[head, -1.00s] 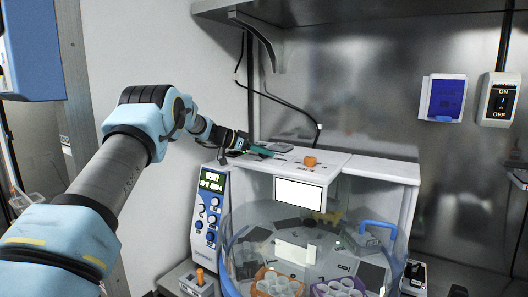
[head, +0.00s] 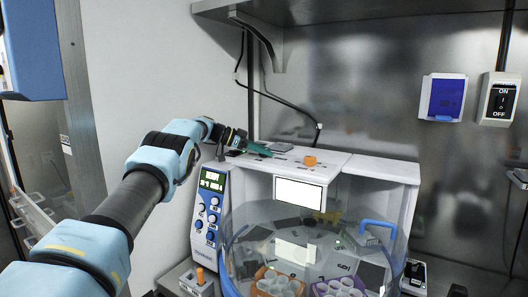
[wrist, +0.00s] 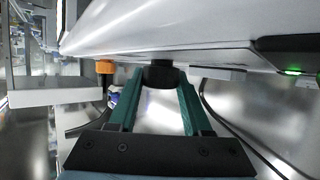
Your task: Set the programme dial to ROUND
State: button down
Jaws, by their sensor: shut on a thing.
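My gripper (head: 268,152) reaches over the back left of a white machine top (head: 340,162). In the wrist view, its two teal fingers (wrist: 160,84) are closed on a short black knob (wrist: 160,72), which stands out from the white surface. I take this knob to be the programme dial. No pointer and no ROUND mark can be read, and the fingers hide the knob in the head view. An orange knob (head: 310,160) sits to the right of the gripper; it also shows in the wrist view (wrist: 104,68).
A panel with a lit display (head: 212,180) and several blue knobs faces front left. A clear round tub (head: 240,237) holding tube racks stands in front. A metal shelf (head: 240,7) and dark cables are above and behind the gripper. An ON/OFF switch (head: 501,98) is on the right wall.

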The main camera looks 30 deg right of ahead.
jog(key=shift+s+d, duration=0.1)
dwell(0.5)
jog(key=shift+c, duration=1.7)
grip_release()
